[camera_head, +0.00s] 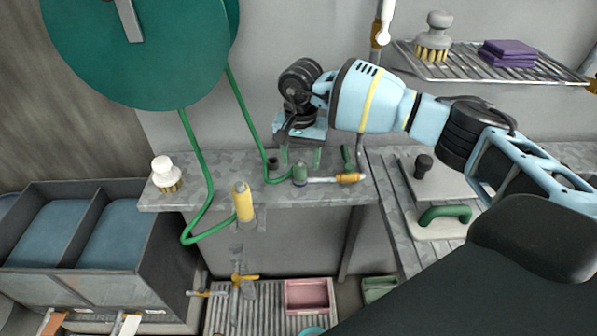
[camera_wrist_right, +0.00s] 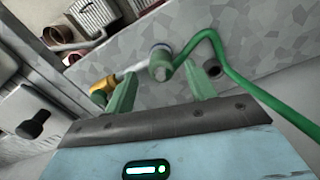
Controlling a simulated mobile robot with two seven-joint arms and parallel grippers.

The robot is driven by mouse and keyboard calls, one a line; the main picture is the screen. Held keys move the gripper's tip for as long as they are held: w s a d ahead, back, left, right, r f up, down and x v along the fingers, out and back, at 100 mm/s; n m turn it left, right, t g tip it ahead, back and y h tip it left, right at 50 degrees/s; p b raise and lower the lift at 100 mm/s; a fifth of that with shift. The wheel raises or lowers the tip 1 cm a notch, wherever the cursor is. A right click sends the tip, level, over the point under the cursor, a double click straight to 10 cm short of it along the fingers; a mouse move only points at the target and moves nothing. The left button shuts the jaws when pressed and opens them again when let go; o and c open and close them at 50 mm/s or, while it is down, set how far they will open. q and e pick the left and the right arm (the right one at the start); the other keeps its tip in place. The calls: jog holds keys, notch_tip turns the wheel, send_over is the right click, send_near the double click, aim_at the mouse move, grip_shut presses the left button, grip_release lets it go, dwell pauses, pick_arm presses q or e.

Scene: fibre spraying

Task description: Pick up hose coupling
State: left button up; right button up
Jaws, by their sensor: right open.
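The hose coupling (camera_head: 300,174) is a short grey-green cylinder at the end of a green hose, on the speckled grey counter (camera_head: 225,191). My right gripper (camera_head: 300,157) points down just above and behind it, open, with two green fingers. In the right wrist view the coupling (camera_wrist_right: 160,64) appears between the open fingers (camera_wrist_right: 161,90), just beyond their tips. I cannot tell whether a finger touches it. My left gripper is not in view.
A white rod with a yellow-orange end (camera_head: 350,178) lies right of the coupling. A yellow nozzle (camera_head: 243,203) hangs at the counter's front edge. A white brush (camera_head: 166,172) stands at left. The green hose (camera_head: 245,118) runs up to a reel (camera_head: 140,65).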

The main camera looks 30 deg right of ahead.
aim_at(300, 161)
notch_tip(300, 161, down, 4)
jog(key=shift+w+r+b, duration=0.1)
jog(key=shift+r+b, duration=0.15)
jog(key=shift+b, duration=0.2)
jog(key=shift+r, duration=0.1)
jog(key=shift+c, duration=0.8)
jog(key=c, duration=0.7)
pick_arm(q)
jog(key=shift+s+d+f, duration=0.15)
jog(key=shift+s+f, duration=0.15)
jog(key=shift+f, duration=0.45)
pick_arm(e)
jog(key=shift+c, duration=1)
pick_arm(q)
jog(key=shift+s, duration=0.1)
pick_arm(e)
jog(key=shift+r, duration=0.15)
